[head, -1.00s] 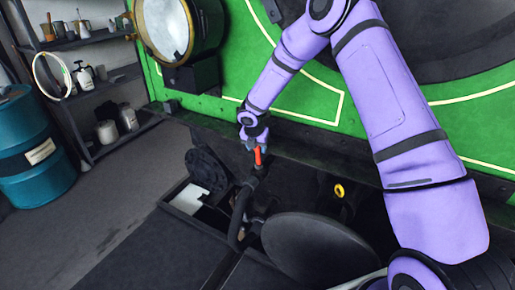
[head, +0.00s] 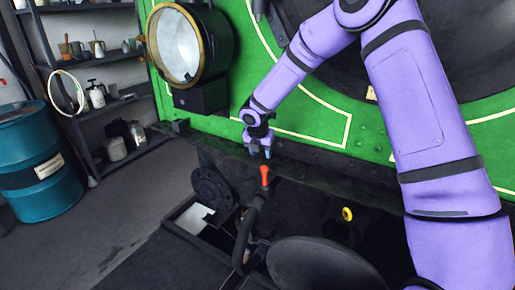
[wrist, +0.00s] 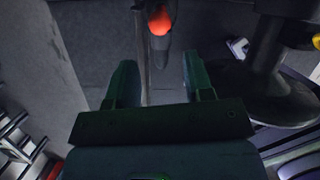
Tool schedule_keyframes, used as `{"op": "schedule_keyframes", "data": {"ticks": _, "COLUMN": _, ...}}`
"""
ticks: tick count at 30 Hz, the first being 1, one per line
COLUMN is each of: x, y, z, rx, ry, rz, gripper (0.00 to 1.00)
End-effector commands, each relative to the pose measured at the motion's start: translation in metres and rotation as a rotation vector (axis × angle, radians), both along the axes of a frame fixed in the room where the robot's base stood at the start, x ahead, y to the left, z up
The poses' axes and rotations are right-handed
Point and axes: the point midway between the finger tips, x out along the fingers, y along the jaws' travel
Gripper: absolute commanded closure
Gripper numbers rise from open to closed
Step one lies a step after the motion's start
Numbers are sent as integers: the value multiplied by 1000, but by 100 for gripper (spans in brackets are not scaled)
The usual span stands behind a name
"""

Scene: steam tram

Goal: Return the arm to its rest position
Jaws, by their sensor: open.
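My purple arm reaches across the right half of the head view. My gripper (head: 260,151) hangs in front of the green tram front, just above a red-tipped lever (head: 264,177). The gripper is open and empty, with a gap between its fingers and the red tip. In the wrist view the two fingers (wrist: 160,88) stand apart with nothing between them. The red tip (wrist: 160,20) shows beyond them near the top edge.
A round lamp (head: 178,46) juts from the green front (head: 225,95) left of my gripper. A dark round buffer (head: 322,265) and a yellow ring (head: 347,214) are below. A blue barrel (head: 38,165) and shelves (head: 98,97) stand at left. The floor between is clear.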

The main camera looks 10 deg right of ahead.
Motion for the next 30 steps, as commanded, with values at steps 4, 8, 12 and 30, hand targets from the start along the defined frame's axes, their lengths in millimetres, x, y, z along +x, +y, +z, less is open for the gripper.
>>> {"op": "schedule_keyframes", "data": {"ticks": 4, "x": -5, "y": -4, "z": 15, "rx": 4, "ry": -16, "rz": -50, "gripper": 52}}
{"op": "schedule_keyframes", "data": {"ticks": 8, "x": -19, "y": -13, "z": 46, "rx": 16, "ry": -52, "rz": -167, "gripper": 52}}
{"op": "schedule_keyframes", "data": {"ticks": 12, "x": -42, "y": -25, "z": 85, "rx": 42, "ry": -100, "rz": -335, "gripper": 52}}
{"op": "schedule_keyframes", "data": {"ticks": 30, "x": -166, "y": -69, "z": 214, "rx": 238, "ry": -309, "rz": -1063, "gripper": 52}}
